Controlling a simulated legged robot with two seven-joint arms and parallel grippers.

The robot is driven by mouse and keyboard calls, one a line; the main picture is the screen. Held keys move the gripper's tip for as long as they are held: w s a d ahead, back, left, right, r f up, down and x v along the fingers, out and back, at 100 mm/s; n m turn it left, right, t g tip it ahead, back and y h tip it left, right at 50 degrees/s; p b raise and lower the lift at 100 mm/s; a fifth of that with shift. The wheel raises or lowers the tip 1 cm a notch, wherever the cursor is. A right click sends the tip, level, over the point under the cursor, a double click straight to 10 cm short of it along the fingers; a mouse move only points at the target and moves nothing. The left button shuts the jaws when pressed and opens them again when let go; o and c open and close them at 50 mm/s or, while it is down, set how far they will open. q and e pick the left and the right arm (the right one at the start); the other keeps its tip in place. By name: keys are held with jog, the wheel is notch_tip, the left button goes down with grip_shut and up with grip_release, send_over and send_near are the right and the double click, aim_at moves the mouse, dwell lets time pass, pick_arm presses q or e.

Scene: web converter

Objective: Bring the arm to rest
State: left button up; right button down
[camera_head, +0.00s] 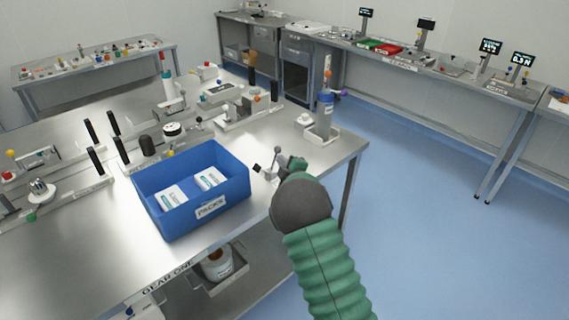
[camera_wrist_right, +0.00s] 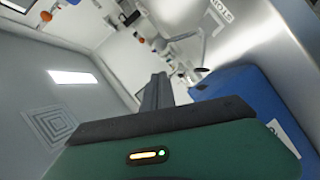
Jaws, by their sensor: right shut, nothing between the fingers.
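My right arm (camera_head: 325,270), with a green ribbed sleeve and a dark grey wrist, comes in from the lower right in the head view. My right gripper (camera_head: 262,170) is just right of the blue bin, over the table's right part, and is shut and empty. Its dark fingers (camera_wrist_right: 156,92) are together in the right wrist view. The blue bin (camera_head: 178,222), labelled PACKS, stands on the steel table and holds white packs (camera_head: 172,196). The bin also shows at the right of the right wrist view (camera_wrist_right: 245,85). My left gripper is not in view.
The steel table (camera_head: 110,245) carries several fixtures and black posts behind and left of the bin. A cylinder with a blue band (camera_head: 325,112) stands near the table's far right corner. Blue floor (camera_head: 430,240) lies open to the right. A bench with displays (camera_head: 400,65) runs along the wall.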

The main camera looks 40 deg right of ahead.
jog(key=s+a+f+m+g+y, duration=0.1)
jog(key=s+a+f+m+g, duration=0.2)
jog(key=s+a, duration=0.6)
jog(key=s+a+f+m+g+y, duration=0.2)
jog(key=s+a+g, duration=0.3)
jog(key=s+a, duration=0.4)
jog(key=s+a+f+m+g+y, duration=0.1)
jog(key=s+a+f+m+g, duration=0.2)
jog(key=s+a, duration=0.7)
jog(key=s+m+g, duration=0.1)
jog(key=s, duration=0.3)
jog(key=shift+s+f+m+g+y, duration=0.3)
jog(key=shift+s+f, duration=0.05)
jog(key=shift+f, duration=0.05)
jog(key=shift+a+r, duration=0.1)
jog(key=shift+a, duration=0.2)
jog(key=shift+d, duration=0.25)
